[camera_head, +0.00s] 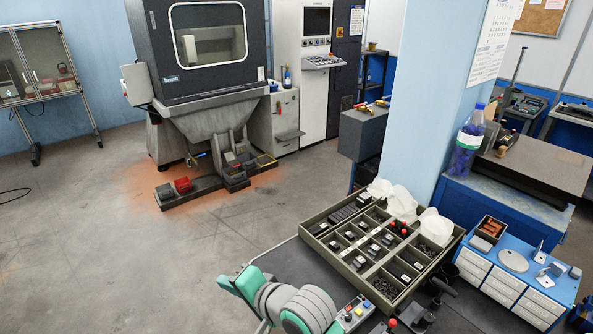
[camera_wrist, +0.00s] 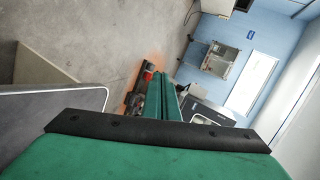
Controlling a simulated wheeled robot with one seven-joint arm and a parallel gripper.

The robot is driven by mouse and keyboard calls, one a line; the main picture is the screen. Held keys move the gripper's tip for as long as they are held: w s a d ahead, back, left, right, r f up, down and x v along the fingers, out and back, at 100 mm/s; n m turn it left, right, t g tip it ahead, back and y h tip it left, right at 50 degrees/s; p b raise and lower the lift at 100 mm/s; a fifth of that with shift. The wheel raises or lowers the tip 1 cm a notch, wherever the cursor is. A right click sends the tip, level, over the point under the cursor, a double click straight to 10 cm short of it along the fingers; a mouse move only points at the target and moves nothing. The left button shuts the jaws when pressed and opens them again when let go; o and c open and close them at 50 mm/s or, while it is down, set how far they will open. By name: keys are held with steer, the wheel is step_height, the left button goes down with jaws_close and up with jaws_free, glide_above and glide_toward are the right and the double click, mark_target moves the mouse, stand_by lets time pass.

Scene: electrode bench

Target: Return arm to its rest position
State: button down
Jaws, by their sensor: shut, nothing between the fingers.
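My arm (camera_head: 285,302), green and grey, shows at the bottom of the head view, folded low beside the bench. In the wrist view my gripper (camera_wrist: 167,82) points out past its green and black housing. Its two green fingers lie together, shut, with nothing held between them. They point toward the room, over the floor, and touch nothing that I can see. In the head view I cannot clearly make out the fingertips.
A divided tray (camera_head: 352,275) of electrodes stands on the dark bench right of my arm. A blue and white drawer unit (camera_head: 510,285) is farther right. A large machine (camera_head: 210,60) stands at the back. The floor (camera_head: 110,240) to the left is clear.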

steer(key=w+a+r+t+y, duration=0.2)
steer(key=a+r+t, duration=0.2)
steer(key=r, duration=0.2)
steer(key=s+d+f+m+t+h, duration=0.2)
steer(key=s+d+f+t+h, duration=0.1)
steer(key=s+d+f+h, duration=0.45)
steer(key=s+d+f+m+t+h, duration=0.2)
steer(key=s+d+f+h, duration=0.2)
steer(key=s+f, duration=0.55)
steer(key=s+d+f+n, duration=0.2)
steer(key=s+d+n, duration=0.2)
steer(key=s, duration=0.5)
steer(key=s+d+f+n+g, duration=0.1)
steer(key=s+d+f+n, duration=0.2)
steer(key=s+n, duration=0.3)
steer(key=s+d, duration=0.1)
steer(key=s, duration=0.3)
steer(key=shift+f, duration=0.2)
steer(key=shift+d+h, duration=0.1)
steer(key=shift+h, duration=0.15)
